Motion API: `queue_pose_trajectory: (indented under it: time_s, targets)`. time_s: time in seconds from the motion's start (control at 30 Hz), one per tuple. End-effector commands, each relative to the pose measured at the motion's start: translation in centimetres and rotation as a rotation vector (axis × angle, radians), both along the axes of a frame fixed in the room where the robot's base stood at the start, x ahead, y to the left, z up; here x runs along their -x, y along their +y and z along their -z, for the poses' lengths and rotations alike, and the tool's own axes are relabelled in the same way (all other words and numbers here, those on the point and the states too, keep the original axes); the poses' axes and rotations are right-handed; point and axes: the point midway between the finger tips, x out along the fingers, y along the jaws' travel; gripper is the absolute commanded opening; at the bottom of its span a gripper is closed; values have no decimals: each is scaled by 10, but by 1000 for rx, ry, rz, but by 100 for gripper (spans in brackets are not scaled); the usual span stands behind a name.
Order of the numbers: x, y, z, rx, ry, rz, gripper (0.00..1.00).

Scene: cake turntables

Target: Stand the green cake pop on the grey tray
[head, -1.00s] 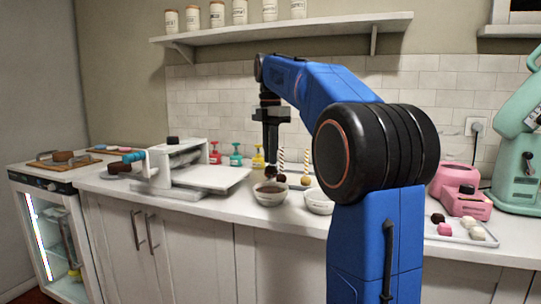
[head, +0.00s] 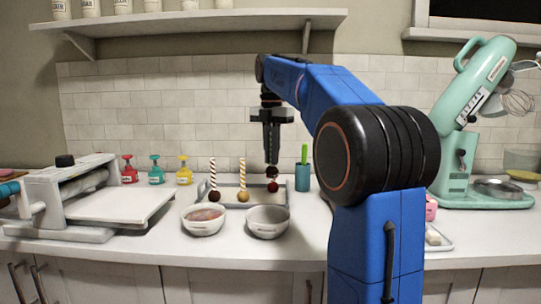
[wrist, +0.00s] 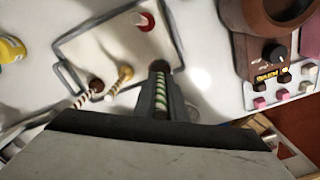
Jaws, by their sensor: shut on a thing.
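My gripper (head: 271,150) points down and is shut on the green cake pop. In the wrist view its green-and-white striped stick (wrist: 160,95) lies between the fingers, and its dark ball (wrist: 160,66) is at the tips. In the head view the dark ball (head: 271,171) hangs below the fingers. The grey tray (head: 228,187) lies behind the bowls, under and left of the gripper; its rim (wrist: 65,72) shows in the wrist view. A brown pop (head: 214,195) and a yellow pop (head: 243,195) stand on it. A red round thing (head: 272,187) shows just below the held ball.
Two bowls, one with dark contents (head: 203,218) and one pale (head: 268,220), stand in front of the tray. A teal cup (head: 303,175) stands right of it. Red, teal and yellow dispensers (head: 184,172) are at the back left, beside a slab machine (head: 120,205).

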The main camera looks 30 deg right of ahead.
Motion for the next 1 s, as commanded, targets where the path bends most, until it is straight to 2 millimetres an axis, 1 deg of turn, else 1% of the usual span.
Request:
queue_pose_trajectory:
  time_s: [0.27,0.7,1.0]
  targets:
    - [1,0,16,0,1,-2,0]
    - [0,0,55,0,2,-1,0]
    - [0,0,70,0,1,-1,0]
